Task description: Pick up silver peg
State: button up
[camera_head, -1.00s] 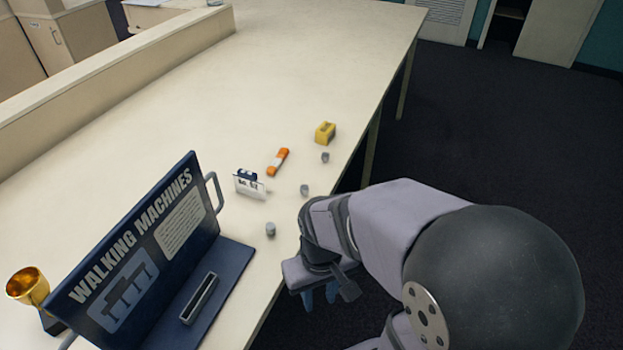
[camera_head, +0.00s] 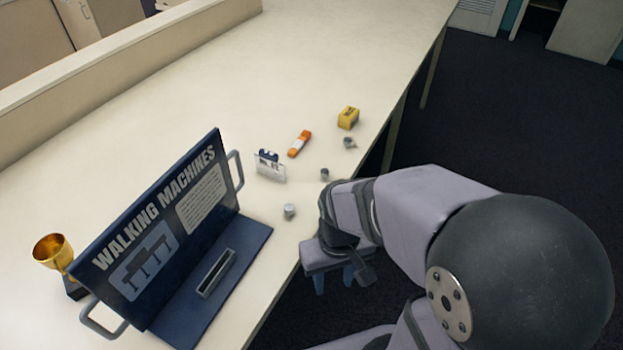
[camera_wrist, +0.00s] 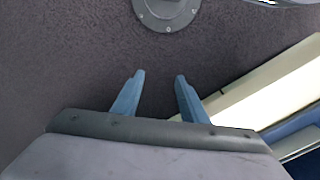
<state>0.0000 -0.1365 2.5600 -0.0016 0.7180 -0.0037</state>
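Several small grey, silver-looking pegs stand on the cream table. The nearest peg (camera_head: 289,211) is just right of the dark blue display board. A second peg (camera_head: 325,174) is further back, close to my arm. A third peg (camera_head: 349,142) is beside the yellow block. I cannot tell which one the task means. My gripper (camera_head: 334,279) is off the table's front edge, below and to the right of the pegs. In the wrist view my gripper (camera_wrist: 160,80) has its two blue fingers apart with nothing between them, over the dark floor.
The display board (camera_head: 150,225) has a slotted base (camera_head: 215,274). A gold trophy cup (camera_head: 54,252) stands at its left. A small card (camera_head: 270,167), an orange item (camera_head: 299,144) and a yellow block (camera_head: 348,117) lie near the pegs. The table's far part (camera_head: 320,50) is clear.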

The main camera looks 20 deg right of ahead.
jog(key=n+t+h+b, duration=0.7)
jog(key=n+t+b, duration=0.55)
jog(key=n, duration=1.65)
send_near(288, 210)
jog(key=w, duration=0.1)
jog(key=w+d+g+b, duration=0.1)
jog(key=w+f, duration=0.1)
jog(key=shift+w+d+g, duration=0.1)
jog(key=shift+d+g, duration=0.15)
jog(key=shift+d, duration=0.1)
jog(key=shift+w+a+r+n, duration=0.1)
jog(key=shift+a+r+n, duration=0.1)
jog(key=shift+a+n, duration=0.1)
jog(key=shift+b+x, duration=0.45)
jog(key=shift+x, duration=3.25)
jog(key=shift+d+r, duration=0.1)
jog(key=shift+r, duration=0.05)
grip_shut()
